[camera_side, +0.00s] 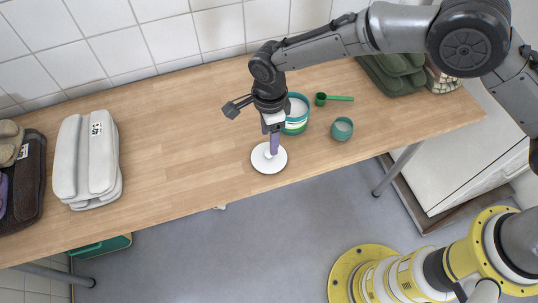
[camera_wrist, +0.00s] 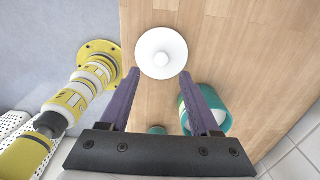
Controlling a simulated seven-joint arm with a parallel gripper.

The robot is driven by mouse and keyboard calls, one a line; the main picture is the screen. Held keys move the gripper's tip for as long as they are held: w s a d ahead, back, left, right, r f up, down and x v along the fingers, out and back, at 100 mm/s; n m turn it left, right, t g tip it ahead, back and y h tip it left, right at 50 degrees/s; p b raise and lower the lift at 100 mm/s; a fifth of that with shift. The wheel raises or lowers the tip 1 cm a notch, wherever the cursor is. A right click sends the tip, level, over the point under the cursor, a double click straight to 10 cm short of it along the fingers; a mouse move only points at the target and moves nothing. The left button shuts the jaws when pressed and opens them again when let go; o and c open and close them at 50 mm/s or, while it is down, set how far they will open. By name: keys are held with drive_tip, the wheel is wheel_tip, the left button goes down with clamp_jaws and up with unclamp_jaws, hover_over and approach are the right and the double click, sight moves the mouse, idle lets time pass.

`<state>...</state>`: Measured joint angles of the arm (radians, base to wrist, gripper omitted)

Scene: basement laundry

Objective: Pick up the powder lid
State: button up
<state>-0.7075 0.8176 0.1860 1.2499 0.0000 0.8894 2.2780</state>
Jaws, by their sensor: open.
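The powder lid (camera_side: 263,160) is a white round disc lying flat on the wooden table near its front edge. In the wrist view the lid (camera_wrist: 163,50) shows a small raised knob at its centre. My gripper (camera_side: 272,152) is above the lid, pointing down. In the wrist view my gripper (camera_wrist: 160,80) has its two purple fingers apart with nothing between them, and the lid lies just beyond the fingertips. In the side view the fingers hide part of the lid. A teal and white tub (camera_side: 296,114) stands open behind my gripper; it also shows in the wrist view (camera_wrist: 217,110).
A small teal cup (camera_side: 342,128) and a green scoop (camera_side: 335,98) are to the right of the tub. Green folded cloths (camera_side: 390,72) are at the back right. The table (camera_side: 180,130) between is clear.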

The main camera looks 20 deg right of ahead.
sight(269, 155)
drive_tip(key=shift+w+f, duration=0.15)
drive_tip(key=shift+f, duration=3.1)
clamp_jaws()
